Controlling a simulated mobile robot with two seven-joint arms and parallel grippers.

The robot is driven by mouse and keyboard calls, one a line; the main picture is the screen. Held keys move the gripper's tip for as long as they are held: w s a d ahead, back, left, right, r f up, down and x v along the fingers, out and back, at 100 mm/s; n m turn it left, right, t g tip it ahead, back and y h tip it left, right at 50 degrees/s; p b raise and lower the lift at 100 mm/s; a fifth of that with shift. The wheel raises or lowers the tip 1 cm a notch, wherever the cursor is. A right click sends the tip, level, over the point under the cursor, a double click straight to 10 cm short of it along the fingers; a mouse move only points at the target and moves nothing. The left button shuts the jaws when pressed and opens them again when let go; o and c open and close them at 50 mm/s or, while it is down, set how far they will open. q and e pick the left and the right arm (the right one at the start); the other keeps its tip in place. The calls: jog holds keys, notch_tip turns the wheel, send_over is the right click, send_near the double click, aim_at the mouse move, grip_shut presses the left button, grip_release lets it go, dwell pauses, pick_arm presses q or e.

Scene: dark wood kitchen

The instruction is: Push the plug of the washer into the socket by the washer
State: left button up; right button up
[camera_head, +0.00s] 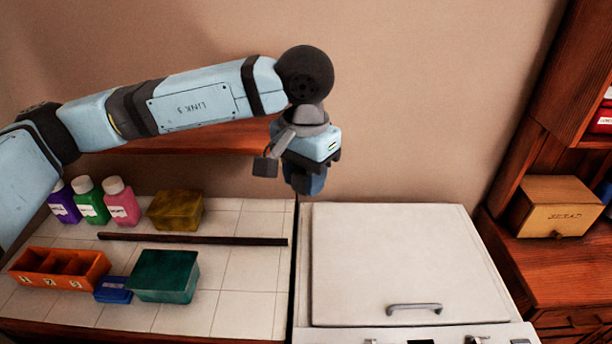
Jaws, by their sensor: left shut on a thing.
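The washer (395,255) is the white appliance right of the tiled counter, with a flat lid and a grey handle. My left gripper (308,168) is in front of the wall, above the washer's back left corner, and points downward. It is shut on a small dark blue thing (313,184), which seems to be the plug. The gripper covers much of it, and its prongs cannot be made out. No cord can be made out. The socket is not visible. My right gripper is not in view.
The tiled counter (245,255) holds bottles (90,203), a yellow box (175,210), a dark bar (190,239), an orange divided tray (58,268), a blue box (113,290) and a green box (165,275). A wooden shelf (200,140) runs behind my arm. A wooden cabinet (560,270) stands right.

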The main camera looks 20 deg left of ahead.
pick_arm(q)
jog(key=w+d+n, duration=0.4)
jog(key=w+d, duration=0.6)
jog(key=d, duration=0.2)
jog(key=shift+d+n, duration=0.3)
jog(key=shift+w, duration=0.1)
jog(key=s+a+f, duration=0.2)
jog(key=a+f, duration=0.2)
jog(key=a, duration=0.4)
jog(key=s+a+f, duration=0.3)
jog(key=a+f, duration=0.1)
jog(key=a, duration=0.4)
jog(key=s+a+f, duration=0.2)
jog(key=a+f, duration=0.2)
jog(key=a, duration=0.4)
jog(key=shift+s+a+f, duration=0.15)
jog(key=shift+s+f, duration=0.2)
jog(key=shift+f, duration=0.05)
